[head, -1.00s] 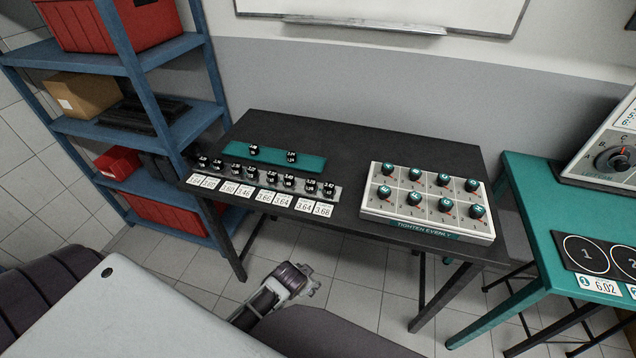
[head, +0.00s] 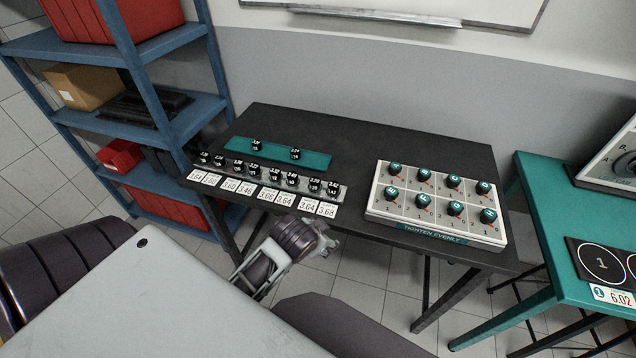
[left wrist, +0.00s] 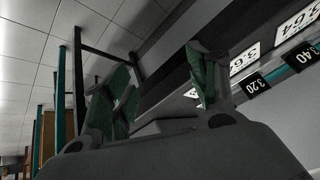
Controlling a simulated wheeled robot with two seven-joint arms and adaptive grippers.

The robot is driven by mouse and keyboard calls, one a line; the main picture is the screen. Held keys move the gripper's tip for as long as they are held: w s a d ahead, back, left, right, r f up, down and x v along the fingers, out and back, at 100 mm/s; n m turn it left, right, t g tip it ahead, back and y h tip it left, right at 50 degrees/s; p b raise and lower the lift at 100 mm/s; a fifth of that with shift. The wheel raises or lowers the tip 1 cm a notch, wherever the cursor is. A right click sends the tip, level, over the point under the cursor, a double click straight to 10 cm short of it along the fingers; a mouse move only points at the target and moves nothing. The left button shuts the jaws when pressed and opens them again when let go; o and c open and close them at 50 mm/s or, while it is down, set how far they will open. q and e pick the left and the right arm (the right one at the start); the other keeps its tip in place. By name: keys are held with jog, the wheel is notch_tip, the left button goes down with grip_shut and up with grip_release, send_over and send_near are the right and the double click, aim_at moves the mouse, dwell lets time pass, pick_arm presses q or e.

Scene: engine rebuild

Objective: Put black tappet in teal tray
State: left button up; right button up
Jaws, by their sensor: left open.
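The teal tray (head: 318,160) lies on the black table's left half. Two black tappets stand on it, one at its left (head: 256,145) and one nearer its right (head: 295,154). Several more black tappets (head: 292,180) stand in a row on a grey strip in front of the tray. In the left wrist view, tappets (left wrist: 257,82) show at the right with number cards. My left gripper (head: 328,240) is open and empty at the table's front edge, near the row's right end. Its spread fingers also show in the left wrist view (left wrist: 165,92). My right gripper is out of view.
White number cards (head: 265,196) line the row's front. A white box with several teal-topped knobs (head: 435,205) stands on the table's right half. A blue shelf (head: 175,110) is at the left, a teal table (head: 545,225) at the right.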

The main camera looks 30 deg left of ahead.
pick_arm(q)
jog(key=w+d+r+m+t+h, duration=0.1)
jog(key=w+d+r+m+t, duration=0.2)
jog(key=w+r+m+t, duration=0.45)
jog(key=w+d+r+m+t+h, duration=0.1)
jog(key=w+d+r+m+t, duration=0.2)
jog(key=w+r, duration=0.85)
jog(key=s+d+r+m+t+h, duration=0.2)
jog(key=d+r+m+h, duration=0.6)
jog(key=r+m+h, duration=0.25)
jog(key=s+d+m+g+h, duration=0.3)
jog(key=d+m+g+h, duration=0.55)
jog(key=m, duration=0.65)
jog(key=s+a+f+m+g+y, duration=0.1)
jog(key=a+f+m+g+y, duration=0.75)
jog(key=f+m, duration=0.3)
jog(key=w+a+m+g+y, duration=0.1)
jog(key=a+y, duration=1.1)
jog(key=a, duration=1.4)
jog(key=shift+w+f+m+g, duration=0.35)
jog(key=shift+w+m+g, duration=0.05)
jog(key=shift+m+g, duration=0.25)
